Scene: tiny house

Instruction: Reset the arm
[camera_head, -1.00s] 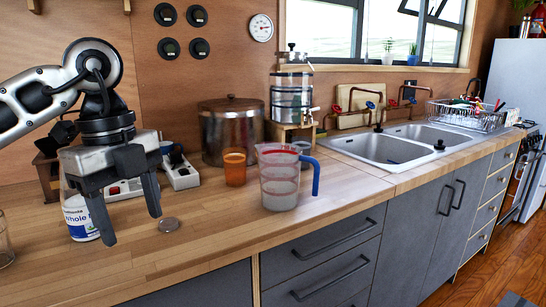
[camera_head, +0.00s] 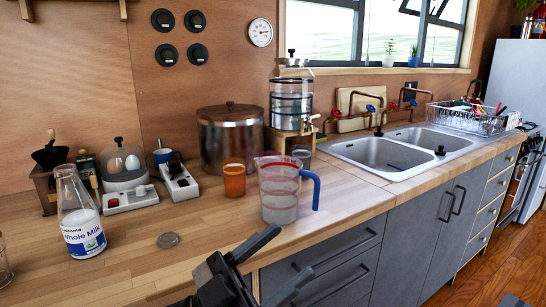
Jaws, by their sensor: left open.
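My left gripper (camera_head: 292,250) is at the bottom middle of the head view, in front of the counter's front edge. Its two dark fingers point up and to the right, spread apart with nothing between them. The rest of the left arm is cut off by the bottom of the picture. My right gripper is not in view. The measuring jug (camera_head: 279,195) with red bands and a blue handle stands upright on the wooden counter (camera_head: 150,275), behind the gripper. The milk bottle (camera_head: 82,228) stands upright at the left, apart from the gripper.
An orange cup (camera_head: 234,181), a steel pot (camera_head: 229,140) and a water dispenser (camera_head: 290,100) stand behind. The sink (camera_head: 375,152) is at the right. The front left counter is mostly bare.

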